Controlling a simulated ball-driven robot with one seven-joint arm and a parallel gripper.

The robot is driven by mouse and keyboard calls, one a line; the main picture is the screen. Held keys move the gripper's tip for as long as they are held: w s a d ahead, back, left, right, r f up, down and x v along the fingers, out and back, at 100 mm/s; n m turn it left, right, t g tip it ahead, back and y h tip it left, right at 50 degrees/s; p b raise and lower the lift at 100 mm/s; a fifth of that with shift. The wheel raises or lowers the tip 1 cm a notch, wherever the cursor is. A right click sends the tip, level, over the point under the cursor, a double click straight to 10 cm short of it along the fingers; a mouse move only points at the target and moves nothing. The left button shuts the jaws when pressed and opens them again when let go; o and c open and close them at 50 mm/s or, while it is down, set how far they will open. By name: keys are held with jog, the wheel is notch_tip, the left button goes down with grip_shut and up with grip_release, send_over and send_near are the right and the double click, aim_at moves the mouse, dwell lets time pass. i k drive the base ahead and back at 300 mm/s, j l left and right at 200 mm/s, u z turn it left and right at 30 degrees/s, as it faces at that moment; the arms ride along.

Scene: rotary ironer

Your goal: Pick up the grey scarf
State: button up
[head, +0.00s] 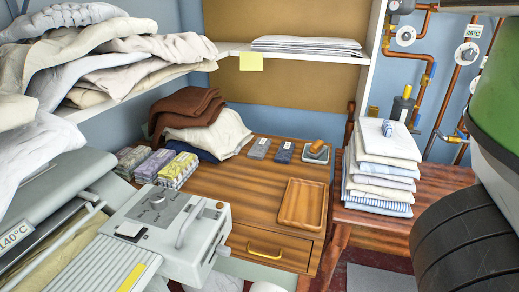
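A small folded grey cloth (259,147) with a pale label lies flat near the back of the wooden desk top (235,185). It looks like the grey scarf, though its kind is hard to tell at this size. A similar dark blue folded cloth (284,152) lies just to its right, apart from it. My gripper is not in view, so its state and its distance from the grey cloth do not show.
Several patterned folded cloths (155,164) and a brown and cream heap (205,125) lie left of it. A small stand with an orange-brown top (317,150) and a wooden tray (300,203) lie right. The ironer (165,225) stands in front. A large green-black form blocks the right edge.

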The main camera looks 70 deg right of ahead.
aim_at(258, 149)
jog(key=i+j+z, duration=0.15)
jog(key=z, duration=0.3)
jog(key=i+j+z, duration=0.1)
jog(key=j+z, duration=1.05)
jog(key=z, duration=0.15)
jog(key=j+z, duration=0.45)
jog(key=l, duration=0.05)
